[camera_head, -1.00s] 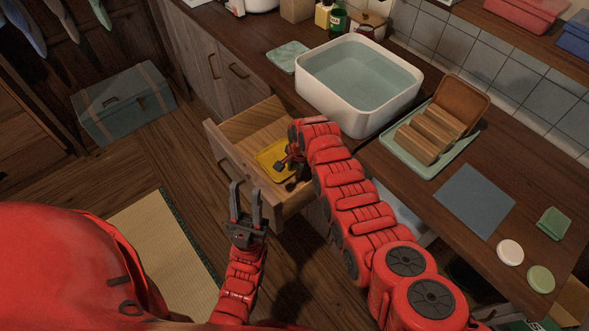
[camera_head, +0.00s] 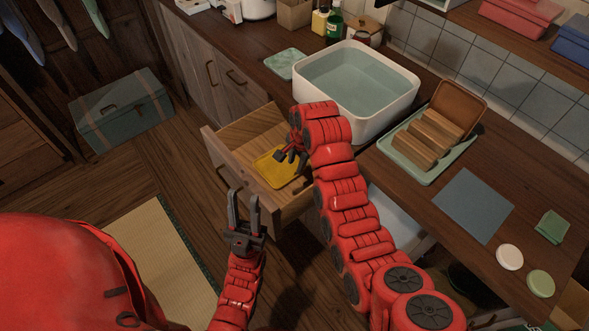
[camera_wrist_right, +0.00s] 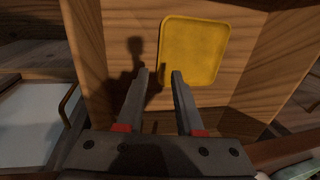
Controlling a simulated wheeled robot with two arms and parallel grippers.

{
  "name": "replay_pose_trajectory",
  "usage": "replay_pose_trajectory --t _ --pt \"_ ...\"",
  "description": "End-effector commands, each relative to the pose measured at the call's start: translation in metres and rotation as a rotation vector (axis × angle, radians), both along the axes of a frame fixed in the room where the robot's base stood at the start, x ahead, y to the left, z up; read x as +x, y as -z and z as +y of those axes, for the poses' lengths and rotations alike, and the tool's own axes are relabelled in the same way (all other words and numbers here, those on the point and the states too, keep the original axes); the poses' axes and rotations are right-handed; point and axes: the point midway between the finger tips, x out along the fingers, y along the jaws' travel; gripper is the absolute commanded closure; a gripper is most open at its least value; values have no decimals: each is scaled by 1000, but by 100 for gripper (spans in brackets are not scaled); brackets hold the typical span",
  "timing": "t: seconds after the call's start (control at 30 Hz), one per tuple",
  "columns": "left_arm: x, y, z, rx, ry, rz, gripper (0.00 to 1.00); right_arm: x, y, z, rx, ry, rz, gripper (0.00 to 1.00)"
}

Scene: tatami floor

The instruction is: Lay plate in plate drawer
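A yellow square plate (camera_head: 274,168) lies in the open wooden drawer (camera_head: 237,165) below the counter. In the head view the right gripper (camera_head: 285,156) is over the drawer and covers part of the plate's far side. My left gripper (camera_head: 244,192) is open and empty in front of the drawer, with its fingers pointing up in the picture.
A white basin of water (camera_head: 358,112) stands on the counter behind the drawer. A green tray with a wooden rack (camera_head: 398,165) and a blue mat (camera_head: 472,204) lie to its right. Cabinet doors (camera_head: 212,70) are left of the drawer.

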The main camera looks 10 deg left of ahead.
Motion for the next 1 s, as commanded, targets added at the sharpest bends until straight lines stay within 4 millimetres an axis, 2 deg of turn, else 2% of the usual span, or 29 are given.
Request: replay_pose_trajectory --t 0.1,0.23,0.77,0.87,1.0 --pt "0 3 0 0 0 0 64 -1 -17 -2 1 0 -3 64" --pt "0 3 0 0 0 0 64 -3 -26 -4 -1 0 1 64" --pt "0 3 0 0 0 0 64 -3 -29 -5 -1 0 1 64" --pt "0 -3 0 0 0 0 64 -3 -35 -5 -1 0 1 64" --pt "0 -29 0 0 0 0 64 -3 -61 -5 -1 0 0 64"
